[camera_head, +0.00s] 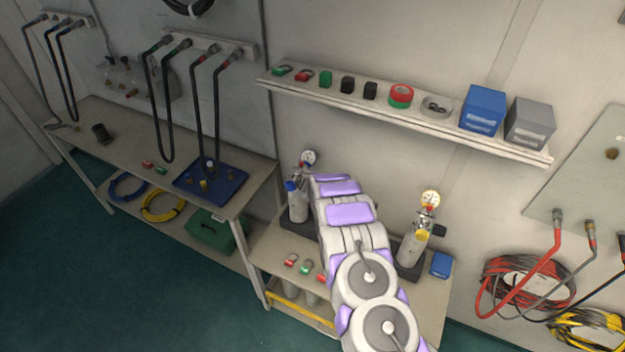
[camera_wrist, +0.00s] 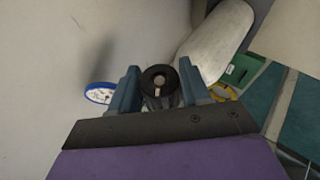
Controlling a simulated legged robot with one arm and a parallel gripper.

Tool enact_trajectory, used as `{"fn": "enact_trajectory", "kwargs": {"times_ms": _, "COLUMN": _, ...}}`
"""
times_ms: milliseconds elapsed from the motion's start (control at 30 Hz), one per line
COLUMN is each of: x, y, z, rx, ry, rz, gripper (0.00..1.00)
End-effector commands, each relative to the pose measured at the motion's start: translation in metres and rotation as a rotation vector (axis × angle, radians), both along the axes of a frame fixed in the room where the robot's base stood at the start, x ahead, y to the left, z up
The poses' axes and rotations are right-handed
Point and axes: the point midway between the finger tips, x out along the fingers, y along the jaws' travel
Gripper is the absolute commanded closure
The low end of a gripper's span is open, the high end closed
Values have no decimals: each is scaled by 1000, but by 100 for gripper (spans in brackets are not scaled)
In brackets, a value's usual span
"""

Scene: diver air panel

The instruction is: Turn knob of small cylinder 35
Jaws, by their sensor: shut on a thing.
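Two small grey cylinders with gauges stand on the bench in the head view. No number 35 is readable. In the wrist view, my gripper (camera_wrist: 158,85) has its two blue-grey fingers on either side of a round black knob (camera_wrist: 159,71) with a pale centre and is shut on it. A blue-rimmed gauge (camera_wrist: 100,92) is left of the fingers. My gripper is hidden behind my arm in the head view.
A wall shelf (camera_head: 400,112) with small parts and two boxes runs above the bench. A blue box (camera_head: 441,264) sits beside the right cylinder. Red and green tags (camera_head: 305,267) lie at the bench front. The left bench carries a blue board (camera_head: 226,190); hoses hang above.

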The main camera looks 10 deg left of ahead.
Motion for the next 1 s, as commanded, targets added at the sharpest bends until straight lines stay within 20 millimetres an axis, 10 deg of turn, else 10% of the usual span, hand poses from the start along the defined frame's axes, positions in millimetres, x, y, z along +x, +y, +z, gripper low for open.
{"fn": "enact_trajectory", "kwargs": {"times_ms": 1000, "x": -2, "y": -1, "z": -6, "rx": 149, "ry": 405, "rz": 0, "gripper": 84}}
